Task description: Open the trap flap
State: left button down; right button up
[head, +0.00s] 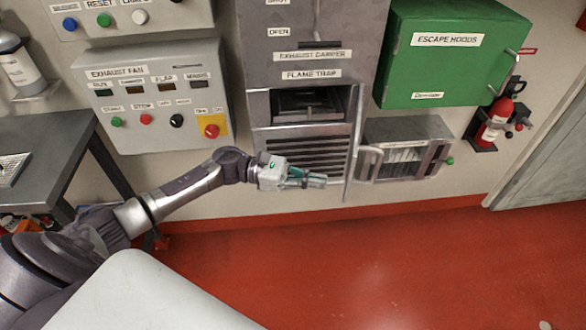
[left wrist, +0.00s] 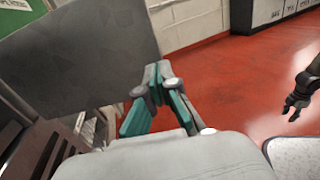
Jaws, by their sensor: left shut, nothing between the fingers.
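The flame trap (head: 308,74) is a grey wall unit with a labelled front, a dark opening and louvres below. Its flap (head: 354,142) stands swung out at the right side of the opening, seen nearly edge-on. The flap seems to be the large grey panel (left wrist: 85,55) in the left wrist view. My left gripper (head: 322,181) is shut and empty, in front of the lower louvres, just left of the flap's lower part. Its teal fingers (left wrist: 156,92) show beside the panel's edge; contact cannot be told. A dark gripper, seemingly my right (left wrist: 292,106), shows at the right edge, its opening unclear.
A small grey box with a handle (head: 412,130) is right of the flap. A green escape hoods cabinet (head: 455,60) and a fire extinguisher (head: 494,122) are further right. The exhaust fan panel (head: 150,135) is left. The red floor (head: 390,260) is clear.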

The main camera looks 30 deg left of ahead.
pick_arm(q)
jog(key=p+x, duration=0.1)
jog(key=x, duration=0.3)
pick_arm(e)
jog(key=shift+a+r, duration=0.25)
jog(key=shift+r, duration=0.25)
jog(key=shift+a+r, duration=0.25)
jog(key=shift+r, duration=0.25)
